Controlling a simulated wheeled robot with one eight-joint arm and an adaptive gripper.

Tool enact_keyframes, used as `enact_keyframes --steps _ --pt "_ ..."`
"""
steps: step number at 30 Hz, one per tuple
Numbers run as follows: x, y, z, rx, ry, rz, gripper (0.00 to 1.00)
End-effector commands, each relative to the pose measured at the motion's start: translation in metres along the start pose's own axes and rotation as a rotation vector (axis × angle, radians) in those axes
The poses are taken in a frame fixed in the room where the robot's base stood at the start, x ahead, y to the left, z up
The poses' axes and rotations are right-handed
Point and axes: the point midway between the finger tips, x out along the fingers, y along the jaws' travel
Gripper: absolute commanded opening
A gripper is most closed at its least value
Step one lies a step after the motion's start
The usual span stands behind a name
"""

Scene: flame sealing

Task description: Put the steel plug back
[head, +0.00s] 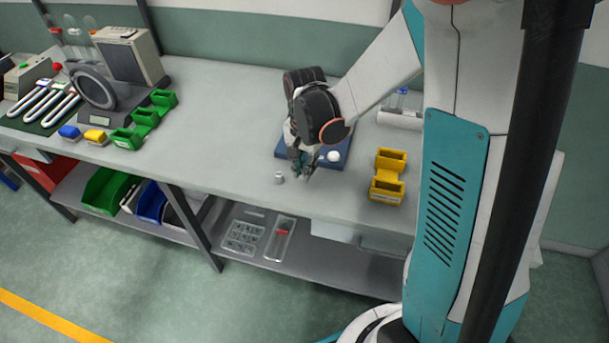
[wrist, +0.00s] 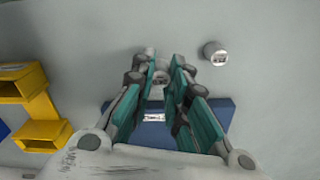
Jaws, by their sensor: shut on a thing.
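My gripper (head: 303,172) is low over the bench, at the front left of a blue mat (head: 343,158). In the wrist view its fingers (wrist: 161,78) are closed on a small grey metal piece (wrist: 160,76). It looks like the steel plug, but the fingers hide most of it. I cannot tell whether it touches the bench. A similar short grey cylinder (head: 279,178) stands alone on the bench, left of the gripper. It also shows in the wrist view (wrist: 215,53), upper right of the fingers and apart from them.
A white round object (head: 333,156) is at the blue mat, right of the gripper. Yellow bins (head: 388,175) stand further right. Green bins (head: 145,118) and a grey machine (head: 97,87) are at the left. The bench between green bins and mat is clear.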

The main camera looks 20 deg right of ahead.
Motion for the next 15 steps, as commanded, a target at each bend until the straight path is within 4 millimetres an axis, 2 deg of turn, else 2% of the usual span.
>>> enact_keyframes --steps 1,5,15 --pt "0.011 -0.001 -0.001 0.0 0.0 0.0 0.0" --pt "0.027 -0.001 -0.001 0.0 0.0 0.0 0.0" --pt "0.03 0.0 0.0 0.0 0.0 0.0 0.0"
